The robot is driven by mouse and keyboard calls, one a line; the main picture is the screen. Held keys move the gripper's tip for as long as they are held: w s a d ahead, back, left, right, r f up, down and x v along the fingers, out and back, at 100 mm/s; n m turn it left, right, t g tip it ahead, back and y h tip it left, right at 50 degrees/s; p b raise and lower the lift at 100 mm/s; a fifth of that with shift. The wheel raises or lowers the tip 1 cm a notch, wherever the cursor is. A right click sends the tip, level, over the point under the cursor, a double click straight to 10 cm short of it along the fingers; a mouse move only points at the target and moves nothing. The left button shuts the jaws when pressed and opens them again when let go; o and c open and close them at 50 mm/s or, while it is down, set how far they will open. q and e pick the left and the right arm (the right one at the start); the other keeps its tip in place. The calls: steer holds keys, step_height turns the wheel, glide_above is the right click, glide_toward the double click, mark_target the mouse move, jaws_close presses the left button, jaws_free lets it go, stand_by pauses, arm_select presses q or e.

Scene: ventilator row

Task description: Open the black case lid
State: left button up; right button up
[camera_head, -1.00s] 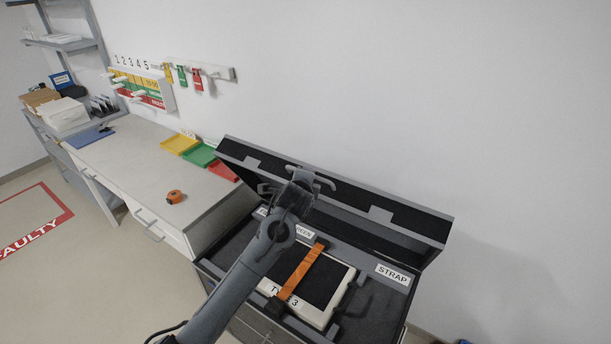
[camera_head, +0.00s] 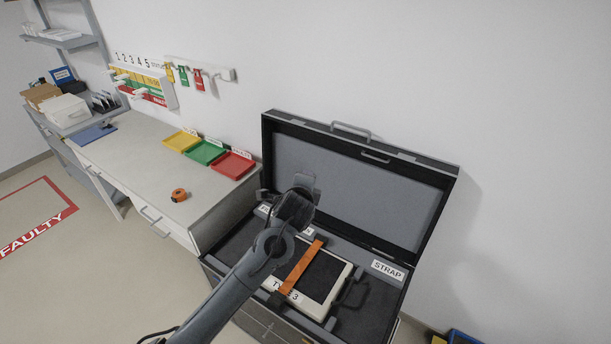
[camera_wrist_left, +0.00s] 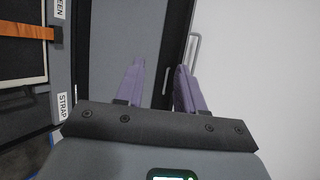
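The black case (camera_head: 385,300) stands at the right of the workbench. Its lid (camera_head: 350,190) stands raised at the back edge, with the grey inner panel facing me and a handle (camera_head: 352,130) on its top edge. My left gripper (camera_head: 303,182) is in front of the lid's lower left part, above the case. In the left wrist view my left gripper (camera_wrist_left: 158,85) has its two purple fingers apart, with the lid panel (camera_wrist_left: 115,40) behind them. No held object shows between them; contact with the lid cannot be told. My right gripper is not in view.
A cream device (camera_head: 338,290) under an orange strap (camera_head: 303,268) lies in the case. The workbench (camera_head: 130,165) at left holds yellow, green and red trays (camera_head: 232,165) and an orange item (camera_head: 179,194). A blue-edged bin (camera_head: 460,337) is at bottom right.

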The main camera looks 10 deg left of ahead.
arm_select(q)
steer(key=shift+s+d+r, duration=0.15)
steer(key=shift+s+r, duration=0.8)
steer(key=shift+s+d+r, duration=0.1)
steer(key=shift+s+r, duration=0.85)
steer(key=shift+f, duration=0.1)
